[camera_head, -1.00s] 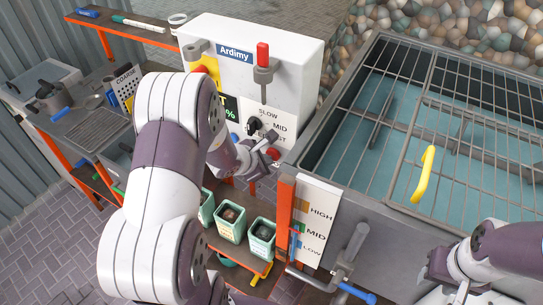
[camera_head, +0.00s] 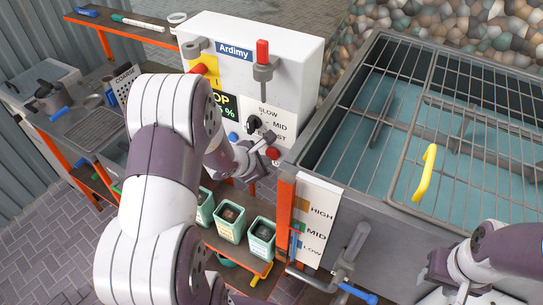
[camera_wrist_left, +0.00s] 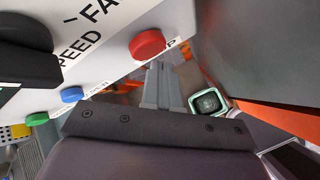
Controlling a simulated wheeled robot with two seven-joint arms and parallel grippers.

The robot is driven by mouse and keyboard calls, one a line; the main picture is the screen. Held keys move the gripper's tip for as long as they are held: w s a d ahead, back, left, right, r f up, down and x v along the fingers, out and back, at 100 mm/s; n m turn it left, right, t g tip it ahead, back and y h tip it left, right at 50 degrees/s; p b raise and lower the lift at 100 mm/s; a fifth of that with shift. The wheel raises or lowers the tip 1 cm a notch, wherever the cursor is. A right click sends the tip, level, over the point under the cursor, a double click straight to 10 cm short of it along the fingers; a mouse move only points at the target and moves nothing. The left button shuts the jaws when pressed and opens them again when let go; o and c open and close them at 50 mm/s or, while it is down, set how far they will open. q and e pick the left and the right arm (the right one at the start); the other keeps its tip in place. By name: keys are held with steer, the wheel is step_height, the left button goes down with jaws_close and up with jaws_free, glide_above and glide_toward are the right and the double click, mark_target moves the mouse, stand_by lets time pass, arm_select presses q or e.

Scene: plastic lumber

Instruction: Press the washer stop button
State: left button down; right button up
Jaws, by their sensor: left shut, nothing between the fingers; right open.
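The washer control box (camera_head: 297,50) is white, with an "Ardimy" sign, in the head view. A blue button (camera_wrist_left: 72,94) and a green button (camera_wrist_left: 37,119) sit further left in that view. My left gripper (camera_head: 268,142) is shut and empty, close beside the red button; its fingers also show in the wrist view (camera_wrist_left: 163,84), apart from the button. My right gripper (camera_head: 446,288) is at the lower right, partly visible, open.
A black speed knob (camera_head: 254,123) is above the red button. A basin with a wire grate (camera_head: 395,140) and yellow handle (camera_head: 424,173) stands to the right. Green bins (camera_head: 230,222) sit below. A tap with a blue handle (camera_head: 357,293) is low in front.

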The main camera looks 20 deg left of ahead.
arm_select(q)
steer(key=shift+s, duration=0.25)
steer(key=shift+s+a+b, duration=0.2)
steer(key=shift+s+b, duration=0.45)
steer(key=shift+s, duration=1.85)
